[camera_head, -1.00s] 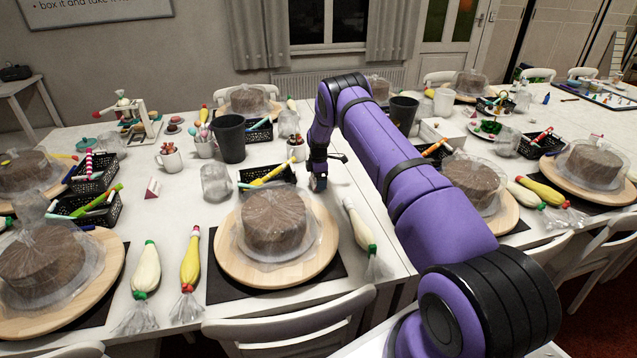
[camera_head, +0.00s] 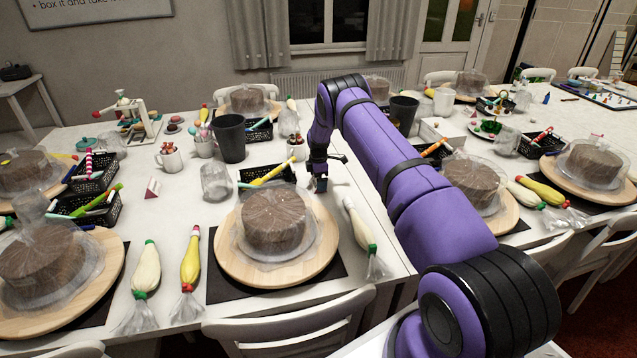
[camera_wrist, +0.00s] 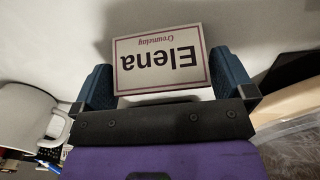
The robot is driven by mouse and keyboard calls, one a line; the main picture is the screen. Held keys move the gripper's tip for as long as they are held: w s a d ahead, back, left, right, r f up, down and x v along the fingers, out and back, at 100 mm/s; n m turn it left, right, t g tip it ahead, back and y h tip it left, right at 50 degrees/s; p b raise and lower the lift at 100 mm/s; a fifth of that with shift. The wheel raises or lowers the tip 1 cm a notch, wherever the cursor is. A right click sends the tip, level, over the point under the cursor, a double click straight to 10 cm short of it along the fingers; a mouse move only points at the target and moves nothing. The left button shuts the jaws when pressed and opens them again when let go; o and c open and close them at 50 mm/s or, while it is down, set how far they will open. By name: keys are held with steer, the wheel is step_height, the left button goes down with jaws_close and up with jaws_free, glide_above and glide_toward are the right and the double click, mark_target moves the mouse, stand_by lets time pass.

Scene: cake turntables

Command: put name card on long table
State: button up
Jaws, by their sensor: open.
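A white name card (camera_wrist: 160,60) reading "Elena" with a dark red border stands between the blue fingers of my gripper in the wrist view, upside down in the picture. My gripper (camera_head: 320,183) is open, its fingers on either side of the card. In the head view it is low over the white long table (camera_head: 180,225), just behind the wooden board with a wrapped cake. The card is too small to make out there. Another small folded card (camera_head: 153,188), white and red, stands on the table to the left.
A wrapped cake (camera_head: 274,222) on a wooden board (camera_head: 240,265) stands in front of my gripper. A black basket (camera_head: 255,179) and a clear glass (camera_head: 215,182) are to its left. A white-and-green piping bag (camera_head: 359,225) lies to the right front.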

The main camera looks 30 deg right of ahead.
step_height(320, 180, up, 11)
steer(key=shift+f, duration=0.15)
step_height(320, 180, up, 11)
steer(key=m, duration=0.2)
glide_above(314, 186)
steer(key=s+a+r+m+t, duration=0.1)
steer(key=s+a+r+m, duration=0.15)
steer(key=s+r, duration=0.5)
steer(key=s+a+r+m+t, duration=0.1)
steer(key=s+a+r, duration=0.3)
steer(key=r, duration=0.6)
steer(key=s+a+r+m+t, duration=0.1)
steer(key=s+a+r+m, duration=0.1)
steer(key=s+a+r, duration=0.5)
steer(key=s+a+r+m, duration=0.1)
steer(key=s+r, duration=0.2)
steer(key=s, duration=0.3)
steer(key=s+a+r+m+t, duration=0.1)
steer(key=s+r, duration=0.3)
steer(key=s, duration=0.3)
steer(key=s+a+r+m, duration=0.1)
steer(key=s+r+m, duration=0.15)
steer(key=s, duration=0.35)
steer(key=s+a+f+m+t, duration=0.1)
steer(key=s+a+f+m, duration=0.1)
steer(key=s, duration=1.5)
steer(key=shift+a+f+m, duration=0.15)
steer(key=shift+f+m, duration=0.25)
steer(key=shift+f, duration=0.15)
